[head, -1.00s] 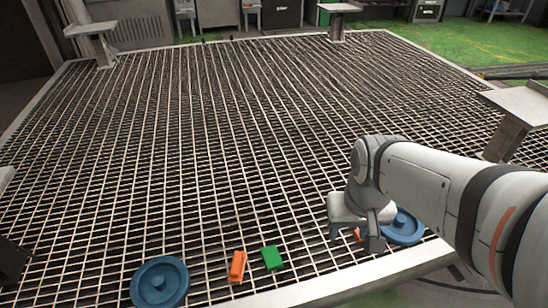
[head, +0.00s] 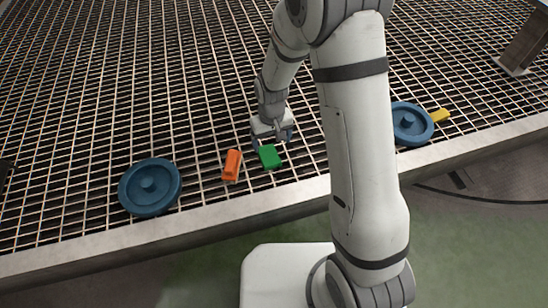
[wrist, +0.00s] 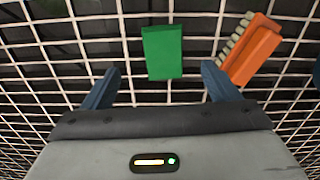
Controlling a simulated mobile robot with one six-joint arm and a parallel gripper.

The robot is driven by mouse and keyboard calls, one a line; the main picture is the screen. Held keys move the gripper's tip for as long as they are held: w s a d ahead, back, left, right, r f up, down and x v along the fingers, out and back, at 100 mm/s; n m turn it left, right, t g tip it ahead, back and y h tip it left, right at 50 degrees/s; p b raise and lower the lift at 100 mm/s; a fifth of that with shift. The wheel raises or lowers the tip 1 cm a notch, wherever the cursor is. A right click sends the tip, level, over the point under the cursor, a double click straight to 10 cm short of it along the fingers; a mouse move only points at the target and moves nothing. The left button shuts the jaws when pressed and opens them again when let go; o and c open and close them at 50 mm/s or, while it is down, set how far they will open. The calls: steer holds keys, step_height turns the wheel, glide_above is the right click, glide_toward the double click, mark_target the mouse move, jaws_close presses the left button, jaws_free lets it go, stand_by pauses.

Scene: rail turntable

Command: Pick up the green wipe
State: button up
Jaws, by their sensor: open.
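The green wipe (head: 270,157) is a small flat green block lying on the metal grating near its front edge. My gripper (head: 273,138) is just behind it in the head view, pointing down, open and empty. In the wrist view the green wipe (wrist: 162,52) lies ahead of my gripper, between the lines of its two blue fingers and slightly beyond their tips. The fingers do not appear to touch it. Its exact height below them I cannot tell.
An orange brush-like piece (head: 232,165) lies close left of the wipe; its bristles show in the wrist view. A blue disc (head: 150,187) lies further left, another (head: 411,123) at right beside a yellow piece (head: 440,115). The grating (head: 120,80) behind is clear.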

mark_target(270, 158)
steer(key=f+b, duration=0.1)
steer(key=f, duration=0.2)
steer(key=f+b, duration=0.3)
steer(key=f, duration=0.2)
steer(key=shift+w+a+f, duration=0.25)
steer(key=shift+a+f, duration=0.05)
steer(key=shift+a, duration=0.05)
steer(key=shift+r, duration=0.1)
steer(key=shift+c, duration=0.4)
steer(key=c, duration=1)
step_height(270, 158, up, 10)
steer(key=p, duration=0.4)
